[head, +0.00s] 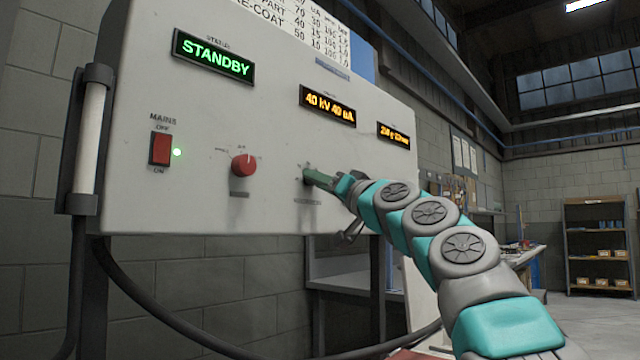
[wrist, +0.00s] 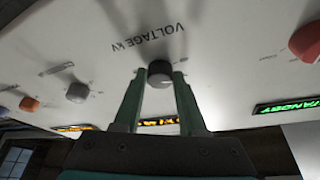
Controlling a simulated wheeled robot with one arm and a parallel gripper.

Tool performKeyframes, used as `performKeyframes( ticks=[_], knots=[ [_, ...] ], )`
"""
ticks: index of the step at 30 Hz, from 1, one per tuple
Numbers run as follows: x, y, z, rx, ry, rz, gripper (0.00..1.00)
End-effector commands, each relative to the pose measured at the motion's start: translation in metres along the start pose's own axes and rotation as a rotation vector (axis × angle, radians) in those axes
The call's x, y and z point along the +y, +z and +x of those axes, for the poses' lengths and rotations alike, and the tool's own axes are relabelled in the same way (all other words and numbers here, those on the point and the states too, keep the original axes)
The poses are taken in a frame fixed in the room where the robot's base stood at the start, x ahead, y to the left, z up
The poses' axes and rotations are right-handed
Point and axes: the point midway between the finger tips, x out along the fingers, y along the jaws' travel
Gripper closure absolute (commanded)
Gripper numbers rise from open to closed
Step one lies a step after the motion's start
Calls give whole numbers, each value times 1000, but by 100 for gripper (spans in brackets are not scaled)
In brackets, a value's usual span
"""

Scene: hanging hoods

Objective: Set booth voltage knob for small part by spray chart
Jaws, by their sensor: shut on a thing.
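The grey voltage knob (wrist: 159,72) sits on the white booth panel, beside the printed words VOLTAGE kV in the wrist view. My gripper (wrist: 160,77) is shut on this knob, one green finger on each side. In the head view my gripper (head: 322,180) reaches the panel and mostly hides the knob. The amber display (head: 327,104) above it reads about 40 kV 40 uA. The spray chart (head: 290,22) is cut off at the top edge; rows ending in PART and RE-COAT show, with small, partly unclear numbers. The green status display (head: 213,56) reads STANDBY.
A red knob (head: 243,165) and the red mains switch (head: 160,149) with a lit green lamp are left of my gripper. A second amber display (head: 394,134) is at right. The wrist view shows another grey knob (wrist: 77,92) and an orange one (wrist: 29,104).

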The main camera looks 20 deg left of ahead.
Motion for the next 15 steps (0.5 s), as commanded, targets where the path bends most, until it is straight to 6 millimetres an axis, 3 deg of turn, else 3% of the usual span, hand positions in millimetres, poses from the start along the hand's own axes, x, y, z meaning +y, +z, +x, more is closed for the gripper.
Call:
performKeyframes(
  ticks=[15],
  knots=[
    [-8,-7,2,-2,186,445,100]
  ],
)
